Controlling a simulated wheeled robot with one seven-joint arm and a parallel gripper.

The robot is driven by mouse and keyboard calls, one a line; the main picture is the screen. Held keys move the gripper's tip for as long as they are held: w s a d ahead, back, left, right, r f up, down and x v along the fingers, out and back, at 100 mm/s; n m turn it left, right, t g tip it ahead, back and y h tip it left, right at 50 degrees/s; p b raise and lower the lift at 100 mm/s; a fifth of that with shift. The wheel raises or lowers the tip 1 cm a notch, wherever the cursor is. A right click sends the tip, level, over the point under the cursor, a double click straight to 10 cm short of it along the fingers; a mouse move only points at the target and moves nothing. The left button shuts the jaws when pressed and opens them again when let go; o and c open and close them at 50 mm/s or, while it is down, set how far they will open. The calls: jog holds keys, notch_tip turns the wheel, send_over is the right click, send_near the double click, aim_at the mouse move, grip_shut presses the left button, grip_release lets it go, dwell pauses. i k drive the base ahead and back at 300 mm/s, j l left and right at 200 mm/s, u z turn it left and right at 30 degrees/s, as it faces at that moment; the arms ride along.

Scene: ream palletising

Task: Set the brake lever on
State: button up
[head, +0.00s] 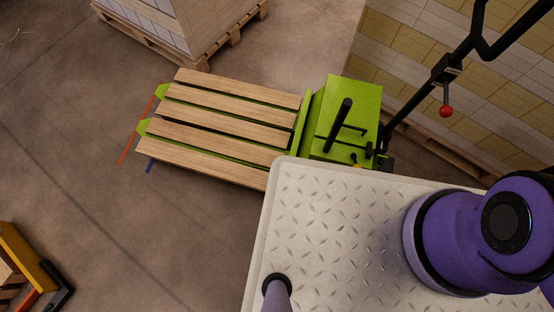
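A green pallet truck (344,92) stands beyond my deck with a slatted wooden pallet (225,120) on its forks. A black tiller (412,104) rises from the truck toward the upper right. A short lever with a red ball knob (446,110) hangs down from a block on the tiller. A thick black bar (338,125) with a thinner black rod beside it stands on the green housing. Which of these is the brake lever, and its setting, I cannot tell. My gripper is not in view; only purple parts of my own body show.
My metal-plated deck covers the lower right and hides the truck's near side. A loaded pallet (175,25) stands at the top left, and a wall of stacked reams (410,45) at the upper right. A yellow-and-black object (28,262) lies lower left. The floor between is clear.

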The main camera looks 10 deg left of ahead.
aim_at(353, 155)
jog(key=k+l+u, duration=0.1)
jog(key=l+u, duration=0.15)
jog(key=u, duration=0.15)
jog(key=k+l+u, duration=0.1)
jog(key=l+u, duration=0.15)
jog(key=u, duration=0.15)
jog(key=k+l+u, duration=0.15)
jog(key=u, duration=0.25)
jog(key=k+l, duration=0.25)
